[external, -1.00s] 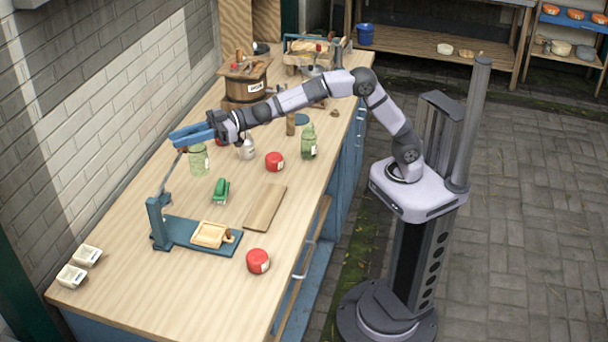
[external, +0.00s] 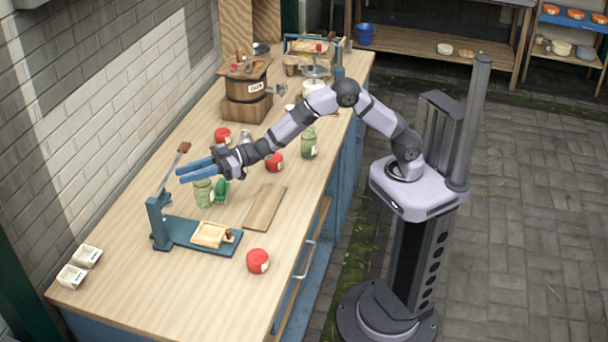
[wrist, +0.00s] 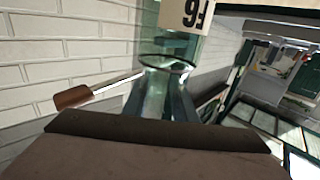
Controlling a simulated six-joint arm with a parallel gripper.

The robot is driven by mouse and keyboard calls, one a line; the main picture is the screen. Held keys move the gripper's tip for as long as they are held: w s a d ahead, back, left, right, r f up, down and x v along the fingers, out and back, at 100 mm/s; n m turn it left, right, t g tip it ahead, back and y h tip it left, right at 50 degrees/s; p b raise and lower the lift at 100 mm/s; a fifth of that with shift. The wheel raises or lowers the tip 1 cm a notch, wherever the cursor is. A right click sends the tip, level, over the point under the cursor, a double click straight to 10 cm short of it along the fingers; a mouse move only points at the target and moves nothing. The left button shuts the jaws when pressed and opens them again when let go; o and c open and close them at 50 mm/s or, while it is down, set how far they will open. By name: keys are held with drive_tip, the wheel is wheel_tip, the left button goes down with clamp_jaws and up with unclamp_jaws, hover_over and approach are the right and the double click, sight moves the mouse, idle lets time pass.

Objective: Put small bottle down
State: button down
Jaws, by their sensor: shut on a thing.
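My gripper (external: 192,171) is shut on a small pale green glass bottle (external: 204,193), which hangs upright below the blue fingers at the left of the workbench. I cannot tell whether its base touches the wooden top. In the wrist view the clear bottle (wrist: 155,92) shows its neck close to the camera, and a white label with dark characters (wrist: 185,15) at the top edge. A second green bottle (external: 308,143) stands on the bench to the right.
A blue lever press (external: 157,222) stands just in front, its raised handle (external: 183,147) close to my gripper; the handle (wrist: 72,97) also shows in the wrist view. A green object (external: 221,190) is beside the bottle. A wooden board (external: 265,207) lies to the right.

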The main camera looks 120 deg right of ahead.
sight(194, 183)
drive_tip(key=shift+f+p, duration=0.3)
drive_tip(key=shift+f, duration=1.75)
drive_tip(key=shift+f+b, duration=0.35)
drive_tip(key=shift+b, duration=0.15)
drive_tip(key=shift+f, duration=0.1)
drive_tip(key=c, duration=1.4)
unclamp_jaws()
drive_tip(key=shift+c, duration=0.2)
